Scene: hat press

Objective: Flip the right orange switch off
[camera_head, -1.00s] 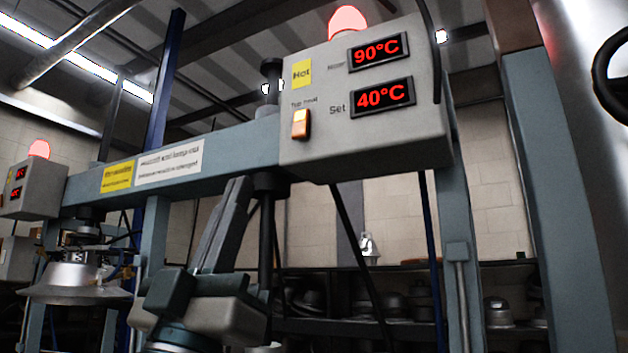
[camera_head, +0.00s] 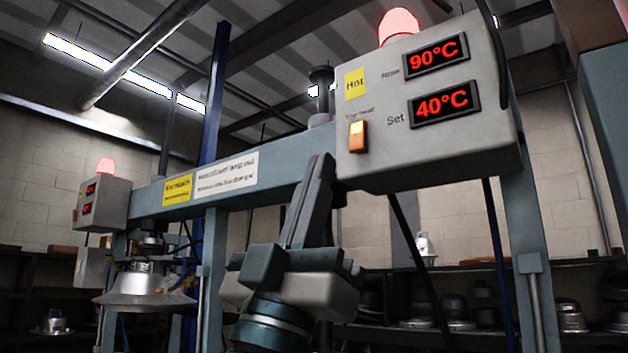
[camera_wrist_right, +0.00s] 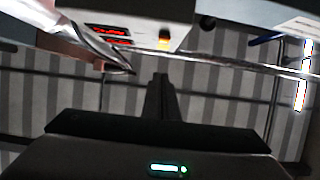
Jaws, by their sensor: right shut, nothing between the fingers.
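The orange switch (camera_head: 357,136) sits on the front of the grey control box (camera_head: 430,150) at the upper right, under a yellow "Hot" label and left of the "Set" display. It glows, brighter at its lower half. It also shows in the right wrist view (camera_wrist_right: 164,40) at the top, on the box's pale face. My right gripper (camera_head: 322,160) points up, its fingers together and empty, below and left of the switch and apart from it. In the wrist view its fingertips (camera_wrist_right: 160,76) appear below the switch. My left gripper is not in view.
Red displays read 90°C (camera_head: 436,55) and 40°C (camera_head: 444,104). A red lamp (camera_head: 399,25) tops the box. A blue-grey beam (camera_head: 270,160) runs left to another box (camera_head: 103,204) with red displays. Shelves (camera_head: 480,285) with metal hat forms stand behind.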

